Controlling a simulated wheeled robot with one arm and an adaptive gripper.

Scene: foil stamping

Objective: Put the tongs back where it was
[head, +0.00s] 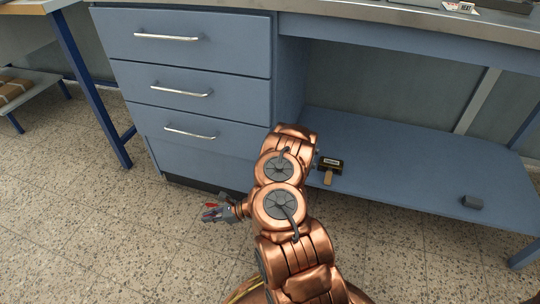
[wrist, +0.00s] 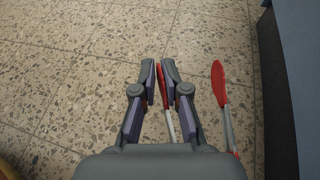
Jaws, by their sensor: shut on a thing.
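The tongs (wrist: 219,85) have red tips and pale metal arms. In the wrist view one red-tipped arm is between the fingers of my gripper (wrist: 160,78), and the other arm stands apart to the right of it. The fingers are closed on that one arm. In the head view my gripper (head: 211,213) is low over the speckled floor, in front of the drawer cabinet, with a bit of red from the tongs (head: 212,206) showing. The rear part of the tongs is hidden by my gripper.
A blue cabinet (head: 195,100) has three drawers, all closed. To its right a low blue shelf (head: 400,165) holds a stamp-like tool with a wooden handle (head: 329,177) and a small dark block (head: 473,202). A worktop (head: 330,10) runs above. The floor at left is clear.

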